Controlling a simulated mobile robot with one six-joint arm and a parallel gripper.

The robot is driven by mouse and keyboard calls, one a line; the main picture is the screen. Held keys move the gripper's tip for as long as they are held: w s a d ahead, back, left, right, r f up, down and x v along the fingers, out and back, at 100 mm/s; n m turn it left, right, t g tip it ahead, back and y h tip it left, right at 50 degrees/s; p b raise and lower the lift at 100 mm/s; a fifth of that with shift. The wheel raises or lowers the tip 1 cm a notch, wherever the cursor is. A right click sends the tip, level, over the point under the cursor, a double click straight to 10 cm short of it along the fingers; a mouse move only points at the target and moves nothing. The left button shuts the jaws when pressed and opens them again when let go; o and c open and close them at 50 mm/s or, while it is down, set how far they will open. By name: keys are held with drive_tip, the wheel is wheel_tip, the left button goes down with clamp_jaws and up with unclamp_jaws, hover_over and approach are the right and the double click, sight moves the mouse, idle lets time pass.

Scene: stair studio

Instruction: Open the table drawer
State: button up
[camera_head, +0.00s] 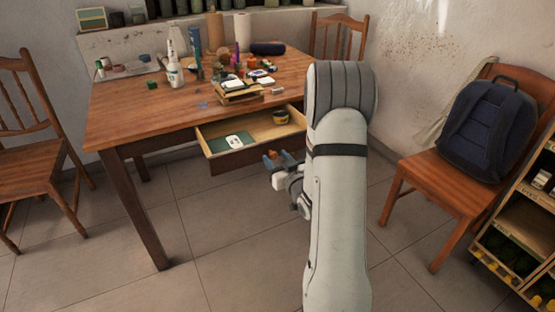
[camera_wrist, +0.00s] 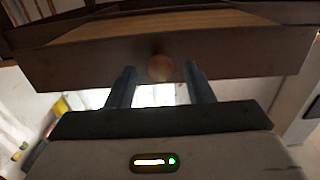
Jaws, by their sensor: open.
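The wooden table (camera_head: 110,115) stands left of centre in the head view. Its drawer (camera_head: 228,160) is pulled out; a white and green card (camera_head: 232,141) and a small round tin (camera_head: 281,117) lie inside. My gripper (camera_head: 279,158) is just in front of the drawer's front panel. In the wrist view the drawer front (camera_wrist: 90,60) spans the top, with a round wooden knob (camera_wrist: 160,68) at its middle. My open gripper (camera_wrist: 160,78) has one finger on each side of the knob, with gaps visible on both sides.
Bottles (camera_head: 174,72), books (camera_head: 240,93) and small items crowd the tabletop. A chair with a dark blue backpack (camera_head: 488,130) stands at the right, beside a wooden shelf (camera_head: 525,240) with bottles. Another chair (camera_head: 30,150) is at the left. The tiled floor (camera_head: 230,260) in front is clear.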

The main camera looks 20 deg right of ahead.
drive_tip(key=s, duration=0.7)
drive_tip(key=shift+s+d+p, duration=0.2)
drive_tip(key=shift+s+p, duration=0.1)
